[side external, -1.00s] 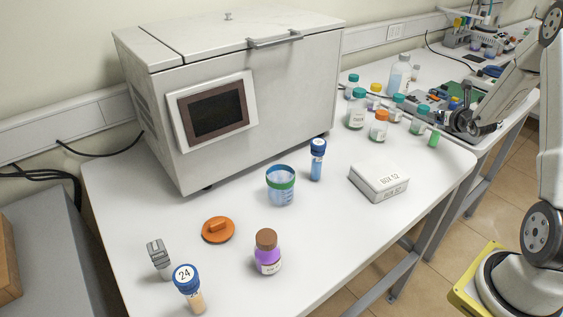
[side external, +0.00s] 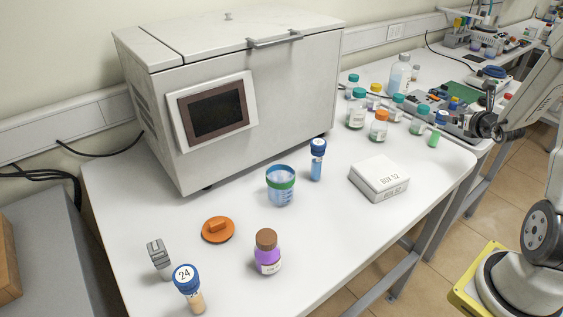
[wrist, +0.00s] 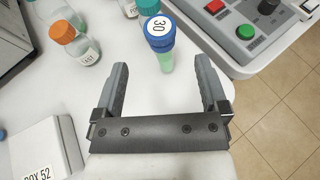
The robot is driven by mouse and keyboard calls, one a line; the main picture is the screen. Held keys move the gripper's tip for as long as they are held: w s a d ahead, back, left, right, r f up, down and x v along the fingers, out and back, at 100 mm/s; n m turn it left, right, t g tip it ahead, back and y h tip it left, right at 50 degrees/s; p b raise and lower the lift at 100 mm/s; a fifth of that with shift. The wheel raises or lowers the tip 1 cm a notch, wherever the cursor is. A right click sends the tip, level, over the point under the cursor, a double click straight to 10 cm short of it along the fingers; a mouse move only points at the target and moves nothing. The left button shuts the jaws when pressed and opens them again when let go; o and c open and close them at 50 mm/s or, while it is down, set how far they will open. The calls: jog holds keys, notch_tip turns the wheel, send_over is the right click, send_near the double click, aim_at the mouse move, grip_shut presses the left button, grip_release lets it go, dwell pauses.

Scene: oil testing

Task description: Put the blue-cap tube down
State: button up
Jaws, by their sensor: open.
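A blue-cap tube marked 30 (wrist: 160,35) with a green body stands upright on the white table in the wrist view. It also shows at the table's right end in the side view (side external: 434,138). My gripper (wrist: 163,70) is open, with its two fingers spread wide and nothing held. The tube appears just beyond the fingertips, apart from both. In the side view my gripper (side external: 478,124) is to the right of the tube. Two other blue-cap tubes stand on the table: one marked 24 (side external: 188,288) at the front and one with blue contents (side external: 317,160) in the middle.
Several capped bottles, including an orange-cap one (side external: 379,127), crowd left of the tube. A white box marked BOX 52 (side external: 379,179) lies nearby. A panel with coloured buttons (wrist: 255,30) is at the wrist view's right. A purple bottle (side external: 267,254) and beaker (side external: 280,187) stand farther left.

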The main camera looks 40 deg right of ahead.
jog(key=shift+v, duration=1.65)
